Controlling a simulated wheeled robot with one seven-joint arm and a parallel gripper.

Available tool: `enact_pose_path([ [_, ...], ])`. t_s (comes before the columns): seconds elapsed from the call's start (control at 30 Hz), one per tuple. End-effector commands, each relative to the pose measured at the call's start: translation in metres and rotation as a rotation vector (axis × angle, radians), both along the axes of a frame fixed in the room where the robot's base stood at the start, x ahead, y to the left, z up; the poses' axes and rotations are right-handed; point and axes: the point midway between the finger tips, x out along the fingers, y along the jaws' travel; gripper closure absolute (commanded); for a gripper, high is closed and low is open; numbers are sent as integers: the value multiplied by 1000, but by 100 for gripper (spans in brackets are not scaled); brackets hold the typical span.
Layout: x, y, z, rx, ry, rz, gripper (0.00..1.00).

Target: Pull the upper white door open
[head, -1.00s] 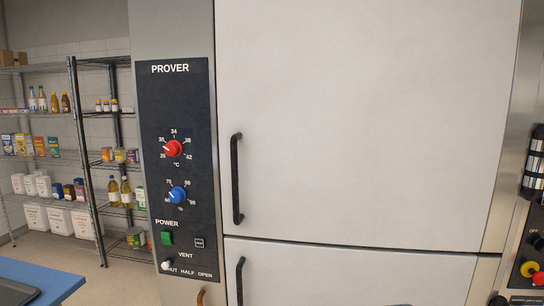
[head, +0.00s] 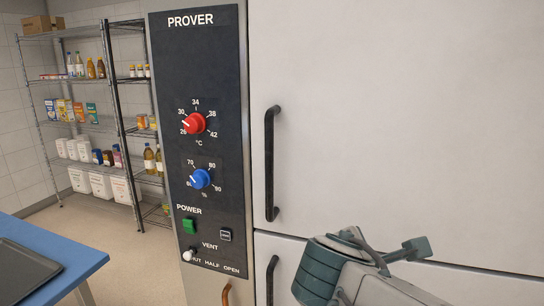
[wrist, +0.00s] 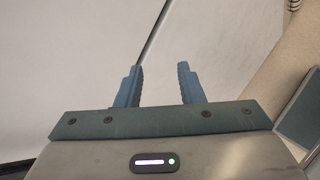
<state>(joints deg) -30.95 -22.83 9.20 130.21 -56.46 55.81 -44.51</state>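The upper white door (head: 400,120) of the prover fills the right of the head view and is shut. Its black vertical handle (head: 270,163) is on its left edge. The lower white door (head: 340,262) is below it, across a thin seam, with its own black handle (head: 271,281). My gripper (wrist: 160,85) is open and empty in the wrist view, its two blue-grey fingers apart, with white panel and a dark seam beyond them. No handle shows between the fingers. In the head view my arm is at the lower right, right of the handles; the fingertips cannot be made out there.
The prover control panel (head: 202,140) with red and blue knobs is left of the doors. A blue table (head: 85,262) with a dark tray (head: 22,270) stands at the lower left. Wire shelves (head: 85,88) with groceries are behind. Floor shows between table and prover.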

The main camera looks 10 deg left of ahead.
Motion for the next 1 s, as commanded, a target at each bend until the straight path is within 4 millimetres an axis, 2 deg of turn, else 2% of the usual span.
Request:
enact_pose_path([
  [0.03, 3, 28, 20, -128, -48, 142, 66],
  [0.2, -5, 109, 85, -526, -240, 489, 66],
  [0.3, -19, 145, 114, -696, -343, 606, 66],
  [0.4, -31, 168, 133, -804, -417, 670, 66],
  [0.53, -36, 181, 144, -868, -461, 703, 66],
  [0.67, -25, 184, 146, -877, -465, 704, 66],
  [1.0, 45, 191, 146, -877, -461, 704, 66],
])
